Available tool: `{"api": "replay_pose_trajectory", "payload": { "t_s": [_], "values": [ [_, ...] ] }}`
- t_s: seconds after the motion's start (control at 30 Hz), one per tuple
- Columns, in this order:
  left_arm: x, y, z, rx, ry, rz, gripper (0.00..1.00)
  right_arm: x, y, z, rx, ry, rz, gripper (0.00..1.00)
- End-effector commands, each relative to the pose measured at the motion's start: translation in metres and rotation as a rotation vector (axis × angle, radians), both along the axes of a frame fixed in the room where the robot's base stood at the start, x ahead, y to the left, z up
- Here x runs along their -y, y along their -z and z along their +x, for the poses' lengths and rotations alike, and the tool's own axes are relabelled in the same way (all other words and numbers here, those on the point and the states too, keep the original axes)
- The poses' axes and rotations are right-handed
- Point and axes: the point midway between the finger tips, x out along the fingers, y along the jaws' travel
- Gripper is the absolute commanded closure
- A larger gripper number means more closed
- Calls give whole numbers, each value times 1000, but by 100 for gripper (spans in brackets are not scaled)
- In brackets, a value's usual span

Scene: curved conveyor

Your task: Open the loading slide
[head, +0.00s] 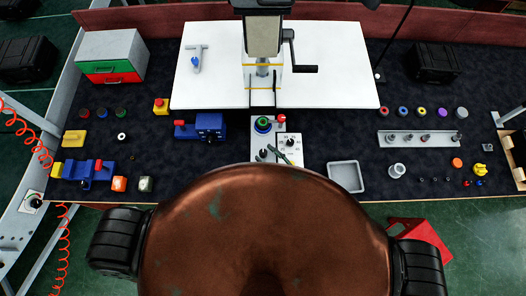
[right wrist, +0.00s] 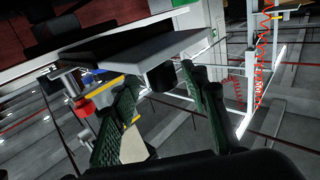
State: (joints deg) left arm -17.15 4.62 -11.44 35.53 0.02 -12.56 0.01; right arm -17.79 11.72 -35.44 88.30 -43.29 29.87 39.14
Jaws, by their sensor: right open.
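I cannot tell for sure which part is the loading slide. A machine with a beige-topped column (head: 263,36) and a black crank (head: 304,68) stands at the middle of a white plate (head: 345,70). Below it is a small control panel (head: 289,150) with a dark knob. Dark green fingertips, apparently my right gripper (head: 278,154), show small over this panel. In the right wrist view the green ribbed fingers of my right gripper (right wrist: 162,112) are spread with nothing clearly held between them. A pale slab (right wrist: 170,45) lies beyond them. My left gripper is not in view.
My brown body hides the lower middle. A blue vise-like block (head: 209,125) is left of the panel. A grey tray (head: 346,176) and a holder strip (head: 430,138) are to the right. A green and red box (head: 111,58) stands far left. Dark bench surface lies between.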

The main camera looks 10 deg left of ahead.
Motion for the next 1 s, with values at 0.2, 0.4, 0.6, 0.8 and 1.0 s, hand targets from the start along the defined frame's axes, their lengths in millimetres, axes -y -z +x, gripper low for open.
{"api": "replay_pose_trajectory", "payload": {
  "t_s": [0.2,0.4,0.6,0.8,1.0],
  "values": [
    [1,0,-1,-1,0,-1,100,38,1,-30,-3,0,-3,59],
    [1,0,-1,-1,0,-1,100,64,1,-51,-3,0,-2,59],
    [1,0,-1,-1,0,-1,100,76,0,-60,-1,0,1,59],
    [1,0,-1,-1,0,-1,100,77,0,-61,-1,0,1,59],
    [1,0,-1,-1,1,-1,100,77,0,-60,-1,0,1,59]
  ]
}}
